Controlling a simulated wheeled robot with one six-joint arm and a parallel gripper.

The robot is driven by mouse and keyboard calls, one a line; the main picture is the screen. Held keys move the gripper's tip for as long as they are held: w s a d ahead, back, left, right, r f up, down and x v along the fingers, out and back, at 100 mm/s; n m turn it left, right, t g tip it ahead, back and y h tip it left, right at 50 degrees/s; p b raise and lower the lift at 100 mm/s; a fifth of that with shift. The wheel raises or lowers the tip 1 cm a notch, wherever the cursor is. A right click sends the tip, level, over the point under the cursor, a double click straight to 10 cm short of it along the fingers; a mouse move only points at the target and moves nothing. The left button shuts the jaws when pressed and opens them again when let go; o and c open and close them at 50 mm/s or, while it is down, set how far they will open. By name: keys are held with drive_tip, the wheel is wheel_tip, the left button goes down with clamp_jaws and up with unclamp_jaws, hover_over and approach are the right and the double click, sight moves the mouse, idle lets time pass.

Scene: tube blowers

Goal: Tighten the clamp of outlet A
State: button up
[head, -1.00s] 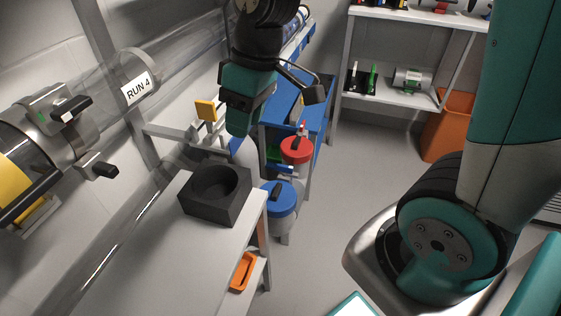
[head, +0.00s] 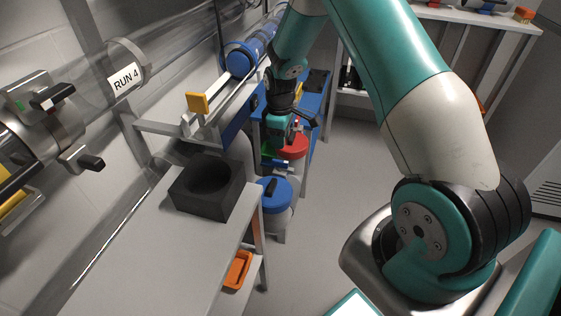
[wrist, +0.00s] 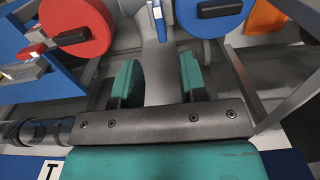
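No label reading outlet A can be read in either view, so I cannot tell which clamp belongs to it. A metal coupling (head: 58,128) with black-tipped clamp levers, one of them the lower lever (head: 90,162), sits around the clear tube at the left of the head view. My gripper (head: 281,143) is far from it, beyond the grey bench and above the lidded canisters. In the wrist view my gripper (wrist: 160,82) has its two teal fingers apart, with nothing between them.
A black block with a round recess (head: 207,186) stands on the grey bench (head: 150,255). A blue-lidded canister (head: 275,192) and a red-lidded one (head: 293,146) stand beyond it. A blue cylinder (head: 245,57) lies on a rail. Open floor (head: 330,200) is to the right.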

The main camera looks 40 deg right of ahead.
sight(280, 160)
wheel_tip(280, 160, down, 9)
drive_tip(key=shift+f+b, duration=0.1)
drive_tip(key=shift+b, duration=0.55)
clamp_jaws()
